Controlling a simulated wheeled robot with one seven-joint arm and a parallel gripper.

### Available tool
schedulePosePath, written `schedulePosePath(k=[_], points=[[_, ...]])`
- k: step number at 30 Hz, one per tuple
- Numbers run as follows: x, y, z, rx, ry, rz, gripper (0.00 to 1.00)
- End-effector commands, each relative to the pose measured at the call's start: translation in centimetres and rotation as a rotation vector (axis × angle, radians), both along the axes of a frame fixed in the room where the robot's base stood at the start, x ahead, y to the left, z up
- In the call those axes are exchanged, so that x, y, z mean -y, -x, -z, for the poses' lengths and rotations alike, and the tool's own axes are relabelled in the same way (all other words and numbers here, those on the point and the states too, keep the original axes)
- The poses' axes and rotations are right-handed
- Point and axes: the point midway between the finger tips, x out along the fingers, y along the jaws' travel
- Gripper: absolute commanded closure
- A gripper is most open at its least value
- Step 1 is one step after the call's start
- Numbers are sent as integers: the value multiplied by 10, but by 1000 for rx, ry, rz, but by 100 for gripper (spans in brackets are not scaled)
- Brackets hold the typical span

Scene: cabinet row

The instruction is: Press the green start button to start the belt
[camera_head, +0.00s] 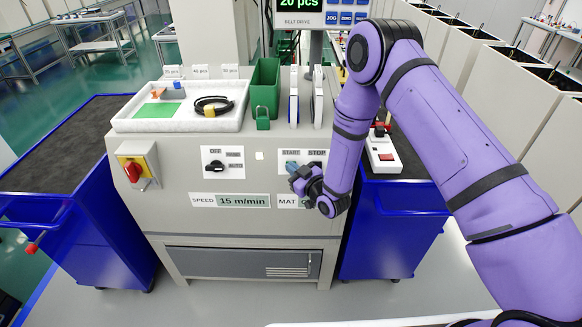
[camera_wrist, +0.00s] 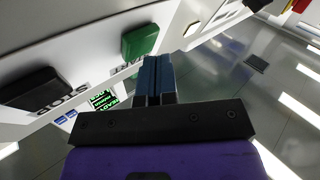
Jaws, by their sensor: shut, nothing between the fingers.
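The green start button (camera_wrist: 140,42) is a raised green block on the pale panel in the wrist view, beside the upside-down START label. The black stop button (camera_wrist: 38,90) sits to its left by the STOP label. My gripper (camera_wrist: 155,62) is shut and empty, its blue fingertips very close to the green button's lower right side. I cannot tell whether they touch it. In the head view my gripper (camera_head: 292,167) is at the START side of the START/STOP plate (camera_head: 316,154). It hides the green button there, and the stop button does not show clearly.
On the same cabinet (camera_head: 185,209) are a black rotary switch (camera_head: 215,166) and a red-and-yellow switch (camera_head: 136,166). A white tray (camera_head: 178,126) and green bin (camera_head: 265,88) stand on top. Blue carts (camera_head: 398,240) flank it. A display (camera_head: 303,12) reads 20 pcs.

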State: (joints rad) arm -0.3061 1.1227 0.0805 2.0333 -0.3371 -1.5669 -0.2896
Motion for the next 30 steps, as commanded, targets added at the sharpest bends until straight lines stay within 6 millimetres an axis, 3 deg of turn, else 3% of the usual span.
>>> schedulePosePath(k=[30], points=[[0, -8, 3, 0, 0, 0, 100]])
